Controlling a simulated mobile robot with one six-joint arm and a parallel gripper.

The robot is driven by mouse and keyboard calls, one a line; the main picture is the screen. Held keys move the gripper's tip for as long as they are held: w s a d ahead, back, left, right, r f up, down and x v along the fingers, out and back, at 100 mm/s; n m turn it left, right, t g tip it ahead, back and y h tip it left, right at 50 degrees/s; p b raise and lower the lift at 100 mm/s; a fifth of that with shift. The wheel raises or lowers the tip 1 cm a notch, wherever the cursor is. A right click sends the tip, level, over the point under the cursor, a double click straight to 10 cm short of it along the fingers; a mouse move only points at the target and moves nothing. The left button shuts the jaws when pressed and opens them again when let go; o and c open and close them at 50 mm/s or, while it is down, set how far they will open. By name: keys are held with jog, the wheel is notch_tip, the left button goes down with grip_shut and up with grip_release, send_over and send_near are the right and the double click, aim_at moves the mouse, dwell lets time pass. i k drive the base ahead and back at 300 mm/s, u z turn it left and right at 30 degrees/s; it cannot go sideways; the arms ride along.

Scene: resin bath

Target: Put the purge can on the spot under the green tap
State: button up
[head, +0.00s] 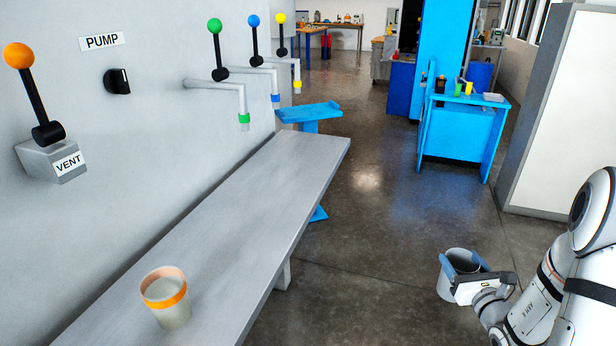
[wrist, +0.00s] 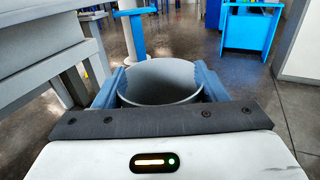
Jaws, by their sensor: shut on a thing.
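The purge can, a plain grey open-topped can (head: 446,287), is held in my gripper (head: 462,264) at the lower right of the head view. In the wrist view, the can (wrist: 160,92) is upright between blue-grey fingers, its inside dark and apparently empty. My gripper is shut on it, over the floor, right of the bench and apart from it. The green tap (head: 243,102) has a green-banded spout and a green-knobbed lever (head: 214,26) on the wall panel. Its spout hangs over the grey bench (head: 235,205). The bench below it looks bare; I see no marked spot.
A cup with an orange band (head: 166,297) stands on the bench's near end. The blue tap (head: 275,85) and yellow tap (head: 297,76) are beyond the green one. A blue stand (head: 310,112) is past the bench's far end. Open floor lies right of the bench.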

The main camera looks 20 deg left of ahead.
aim_at(252, 198)
jog(key=u, duration=0.15)
jog(key=i, duration=0.8)
jog(key=u, duration=0.45)
jog(key=k, duration=0.9)
jog(key=u, duration=0.1)
